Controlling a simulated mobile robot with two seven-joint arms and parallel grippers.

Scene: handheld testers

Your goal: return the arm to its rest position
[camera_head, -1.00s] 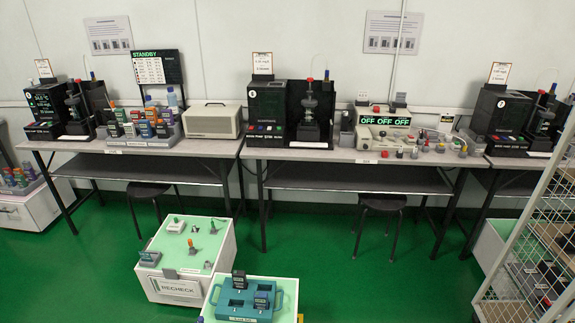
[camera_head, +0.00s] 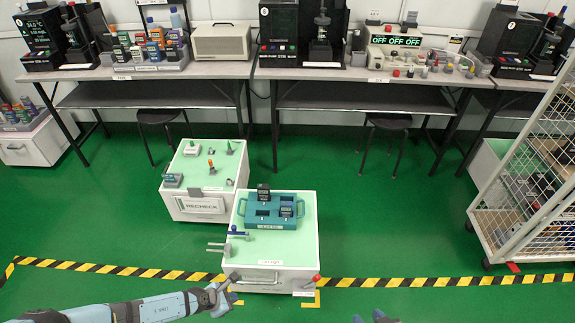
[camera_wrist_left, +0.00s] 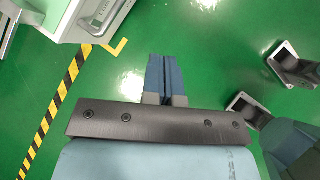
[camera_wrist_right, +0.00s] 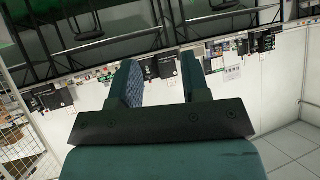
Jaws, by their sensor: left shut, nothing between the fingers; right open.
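My left arm (camera_head: 140,308) reaches in from the bottom left of the head view. Its gripper (camera_head: 222,296) is just in front of the white cart's lower left corner; contact cannot be told. In the left wrist view the fingers (camera_wrist_left: 166,78) are together with nothing between them, above green floor. Only a small blue-grey part of my right gripper (camera_head: 378,317) shows at the bottom edge of the head view. In the right wrist view its fingers (camera_wrist_right: 157,85) stand apart and empty, and the room appears upside down behind them.
A white cart (camera_head: 285,252) carries a teal tray (camera_head: 258,222) with handheld testers. The RECHECK cart (camera_head: 197,206) stands behind it to the left. A wire rack (camera_head: 520,190) is at right. Benches line the wall. Green floor right of the carts is clear, crossed by striped tape (camera_head: 430,281).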

